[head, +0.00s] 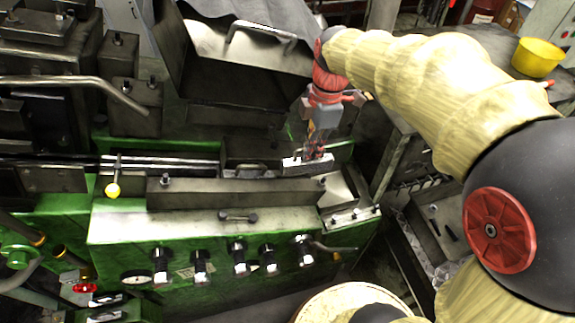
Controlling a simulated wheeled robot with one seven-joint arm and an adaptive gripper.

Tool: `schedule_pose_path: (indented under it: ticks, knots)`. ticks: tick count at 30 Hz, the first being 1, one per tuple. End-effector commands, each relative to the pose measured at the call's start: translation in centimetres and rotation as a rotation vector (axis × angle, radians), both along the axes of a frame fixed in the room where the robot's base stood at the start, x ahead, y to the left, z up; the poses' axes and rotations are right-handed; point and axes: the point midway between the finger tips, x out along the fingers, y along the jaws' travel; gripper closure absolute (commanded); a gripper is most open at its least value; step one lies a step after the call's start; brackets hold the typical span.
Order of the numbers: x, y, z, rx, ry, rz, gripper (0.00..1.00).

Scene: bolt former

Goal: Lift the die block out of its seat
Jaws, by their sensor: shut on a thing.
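The die block (296,164) is a small pale metal bar in the head view, at the right end of the dark slot on the green machine (150,232). My gripper (318,154) comes down on it from above and is shut on it near its right part. The fingers hide some of the block. I cannot tell whether the block still touches its seat or is slightly raised.
A long metal rail (235,192) with bolts runs in front of the block. A dark open hood (235,90) stands behind it. Bolt heads and a lever line the machine's front. A yellow bowl (538,57) sits at the upper right.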

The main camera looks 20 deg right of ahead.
Motion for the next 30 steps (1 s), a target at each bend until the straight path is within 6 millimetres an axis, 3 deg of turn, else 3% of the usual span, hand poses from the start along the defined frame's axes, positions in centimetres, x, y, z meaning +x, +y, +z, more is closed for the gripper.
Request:
schedule_pose_path:
  ticks: [18,30]
  knots:
    - [-3.0,0.0,1.9,-0.12,-0.007,0.001,1.0]
    - [-3.3,0.0,2.0,-0.131,-0.007,0.0,1.0]
